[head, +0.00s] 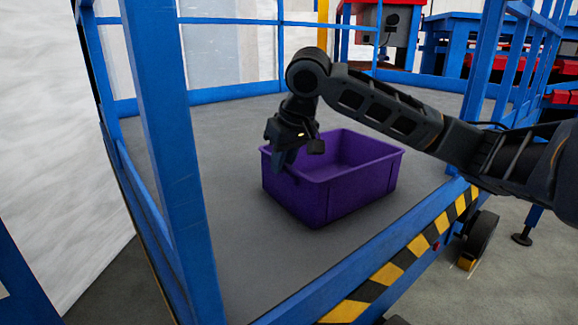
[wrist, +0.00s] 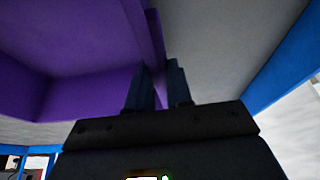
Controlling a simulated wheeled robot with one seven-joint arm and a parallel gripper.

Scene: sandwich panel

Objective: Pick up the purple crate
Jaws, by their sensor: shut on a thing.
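The purple crate (head: 340,198) is an open, empty-looking bin standing upright on the grey platform. My gripper (head: 285,165) is at the crate's left rim, pointing down, shut on that rim. In the wrist view, the crate (wrist: 75,55) fills the upper left, and its wall runs between the two fingers of my gripper (wrist: 160,80). The crate's base appears to rest on the platform; no clear gap shows beneath it.
The grey platform (head: 225,225) has blue rails around it and a blue post (head: 165,120) stands close at the left. A black-and-yellow striped edge (head: 400,262) runs along the front right. Free floor of the platform lies left of and behind the crate. A red machine (head: 395,30) stands beyond.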

